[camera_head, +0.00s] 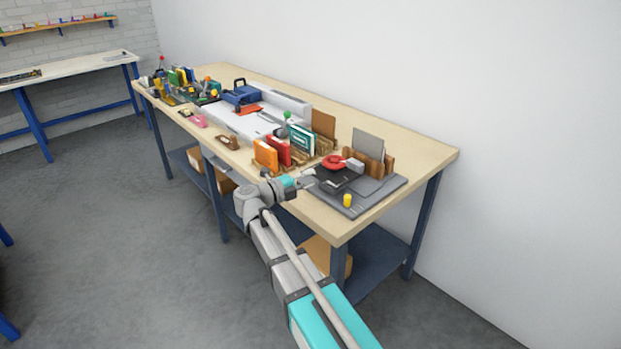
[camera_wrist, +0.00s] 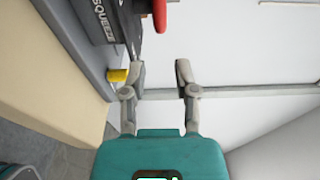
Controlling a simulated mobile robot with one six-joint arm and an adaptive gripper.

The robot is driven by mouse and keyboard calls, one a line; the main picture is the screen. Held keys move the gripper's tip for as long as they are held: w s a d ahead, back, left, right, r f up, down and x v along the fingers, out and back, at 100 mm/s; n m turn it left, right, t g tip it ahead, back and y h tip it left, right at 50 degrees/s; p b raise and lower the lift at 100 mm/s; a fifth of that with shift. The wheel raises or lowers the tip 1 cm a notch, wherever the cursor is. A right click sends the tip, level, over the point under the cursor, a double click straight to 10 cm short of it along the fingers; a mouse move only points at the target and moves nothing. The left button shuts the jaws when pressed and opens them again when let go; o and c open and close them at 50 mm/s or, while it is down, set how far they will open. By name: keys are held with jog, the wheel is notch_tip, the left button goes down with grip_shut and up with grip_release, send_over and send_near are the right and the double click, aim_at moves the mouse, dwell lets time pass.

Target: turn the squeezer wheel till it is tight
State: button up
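The red squeezer wheel (camera_head: 334,161) sits on top of a dark squeezer (camera_head: 337,178) at the near right of the bench. In the wrist view, part of the red wheel (camera_wrist: 159,14) shows at the top edge, beside the dark body lettered "SQUEEZE" (camera_wrist: 103,22). My gripper (camera_head: 309,178) is just left of the squeezer in the head view. In the wrist view, its two fingers (camera_wrist: 160,72) are apart with nothing between them. They do not touch the wheel, most of which lies outside that view.
A grey board (camera_head: 384,188) lies under the squeezer. A yellow knob or cylinder (camera_head: 347,200) stands on its near corner, and shows near the left finger in the wrist view (camera_wrist: 117,75). Wooden holders with coloured books (camera_head: 277,150) stand left of it. The bench's right end (camera_head: 428,155) is bare.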

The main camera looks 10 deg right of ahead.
aim_at(341, 162)
jog(key=shift+s+a+n+t+y, duration=0.2)
jog(key=shift+s+n+t+y, duration=0.5)
jog(key=shift+s+t, duration=0.4)
jog(key=shift+w+d, duration=0.15)
jog(key=shift+x, duration=6.75)
grip_shut()
